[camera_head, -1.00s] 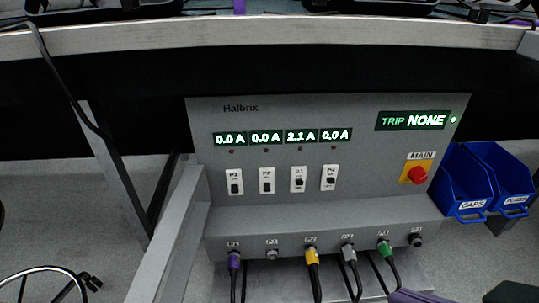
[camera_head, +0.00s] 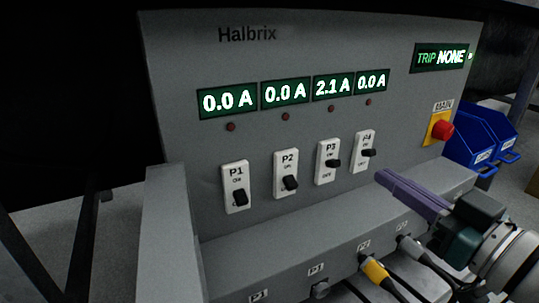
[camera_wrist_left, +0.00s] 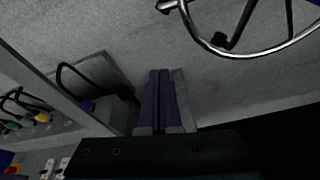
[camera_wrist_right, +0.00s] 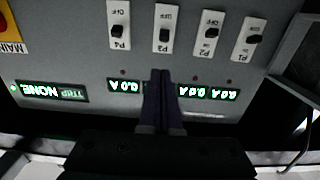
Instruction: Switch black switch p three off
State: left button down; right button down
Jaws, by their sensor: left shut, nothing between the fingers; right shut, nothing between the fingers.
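The P3 switch (camera_head: 321,173) is a black lever on a white plate, third from the left on the grey Halbrix panel (camera_head: 190,90). The display (camera_head: 332,87) above it reads 2.1 A. P3 also shows upside down in the right wrist view (camera_wrist_right: 165,17). My right gripper (camera_head: 384,178) is shut and empty, its purple fingers in front of the panel, to the lower right of P3 in the head view. In the right wrist view its fingers (camera_wrist_right: 161,72) point towards P3 and hide its display. My left gripper (camera_wrist_left: 159,72) is shut and empty over the floor.
Switches P1 (camera_head: 235,174), P2 (camera_head: 285,160) and P4 (camera_head: 363,139) flank P3; their displays read 0.0 A. A red MAIN knob (camera_head: 442,131) and blue bins (camera_head: 472,140) are right. Cables, including a yellow plug (camera_head: 375,270), leave the lower ledge. TRIP reads NONE.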

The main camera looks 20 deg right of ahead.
aim_at(337, 161)
jog(key=shift+w+a+b, duration=0.2)
jog(key=shift+w+b, duration=0.5)
jog(key=shift+w, duration=0.9)
jog(key=shift+w+a+b, duration=0.15)
jog(key=shift+w+b, duration=0.55)
jog(key=shift+w, duration=0.9)
jog(key=shift+w+a+b, duration=0.2)
jog(key=shift+w+b, duration=0.5)
jog(key=shift+w, duration=0.9)
jog(key=shift+f+b, duration=0.65)
jog(key=shift+f, duration=0.7)
jog(key=shift+s+r, duration=0.15)
jog(key=shift+s+r+p, duration=0.15)
jog(key=shift+s+p, duration=0.1)
jog(key=shift+p, duration=0.25)
jog(key=s, duration=0.1)
jog(key=s+p, duration=0.2)
jog(key=s, duration=0.1)
jog(key=shift+s+d+r, duration=0.1)
jog(key=shift+d+r, duration=0.05)
jog(key=shift+r, duration=0.15)
